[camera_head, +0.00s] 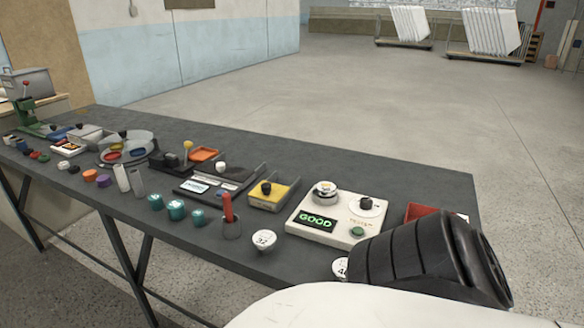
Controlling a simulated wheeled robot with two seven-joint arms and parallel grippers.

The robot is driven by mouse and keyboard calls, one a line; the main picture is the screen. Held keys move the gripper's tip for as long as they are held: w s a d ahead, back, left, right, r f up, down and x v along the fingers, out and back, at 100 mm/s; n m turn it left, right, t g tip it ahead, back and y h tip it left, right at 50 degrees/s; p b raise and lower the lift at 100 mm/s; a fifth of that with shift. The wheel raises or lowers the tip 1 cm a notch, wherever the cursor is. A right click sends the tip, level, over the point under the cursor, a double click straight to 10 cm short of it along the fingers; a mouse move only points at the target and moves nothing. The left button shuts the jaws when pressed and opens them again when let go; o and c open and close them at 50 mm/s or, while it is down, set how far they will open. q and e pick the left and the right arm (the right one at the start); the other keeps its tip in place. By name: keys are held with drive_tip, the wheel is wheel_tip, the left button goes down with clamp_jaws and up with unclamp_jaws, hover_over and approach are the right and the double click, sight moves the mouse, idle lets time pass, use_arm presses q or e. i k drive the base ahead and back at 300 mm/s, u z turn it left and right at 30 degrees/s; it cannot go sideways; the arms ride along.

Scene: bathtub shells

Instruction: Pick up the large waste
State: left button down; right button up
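A round white-topped piece marked 32 (264,239) stands near the table's front edge. A second round white piece (341,267) stands to its right, with a "4" visible on it; my arm hides its right part. I cannot tell for sure which piece is the large waste, as the second one is partly hidden. A white link and a black ridged part of my arm cover the lower right of the head view. Neither gripper's fingers show.
On the dark table (330,170) a white tester (295,222) displays GOOD, with a red tray (420,212) behind my arm. The table's back strip is clear.

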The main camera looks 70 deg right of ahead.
sight(325, 190)
drive_tip(key=i, duration=1.65)
drive_tip(key=z, duration=1.95)
